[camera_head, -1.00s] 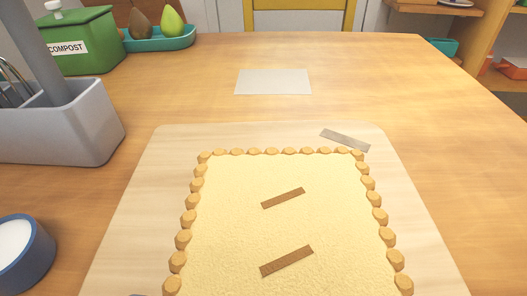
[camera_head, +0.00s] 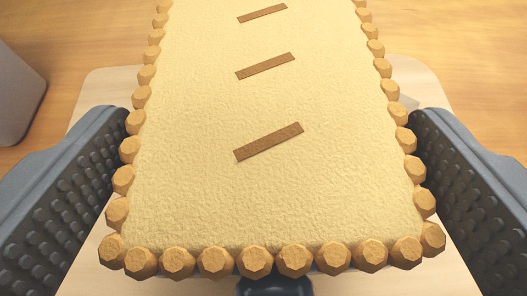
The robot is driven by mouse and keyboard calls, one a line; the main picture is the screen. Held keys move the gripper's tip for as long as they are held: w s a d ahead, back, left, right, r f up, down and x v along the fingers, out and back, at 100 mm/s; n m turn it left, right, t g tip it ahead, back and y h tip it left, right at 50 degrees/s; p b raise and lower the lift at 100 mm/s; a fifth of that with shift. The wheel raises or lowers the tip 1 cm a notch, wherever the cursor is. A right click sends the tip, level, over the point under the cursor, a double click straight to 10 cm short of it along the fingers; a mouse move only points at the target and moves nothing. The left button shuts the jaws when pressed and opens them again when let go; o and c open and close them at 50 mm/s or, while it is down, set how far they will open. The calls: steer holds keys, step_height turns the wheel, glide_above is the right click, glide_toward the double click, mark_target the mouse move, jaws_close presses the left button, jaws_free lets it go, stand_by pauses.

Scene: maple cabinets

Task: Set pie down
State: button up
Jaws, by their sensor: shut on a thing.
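The pie (camera_head: 270,190) is a rectangular pale-yellow crust with knobbly golden edges and brown slits. It fills the middle of the view, and its far end runs out of the top of the picture. My gripper (camera_head: 270,120) has one dark studded finger at each side of the pie and is shut on it. The pie overlaps the far edge of the pale wooden board (camera_head: 435,90) and looks raised above it. The gap beneath the pie is hidden.
The wooden counter (camera_head: 480,40) shows beyond the board and looks clear at upper right. Part of a grey container (camera_head: 15,90) stands at the left edge. The far counter is out of view.

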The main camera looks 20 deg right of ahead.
step_height(320, 180, down, 4)
steer(key=shift+r+b, duration=0.25)
steer(key=shift+b, duration=0.5)
steer(key=o, duration=1.1)
steer(key=p+v, duration=0.3)
steer(key=v, duration=0.9)
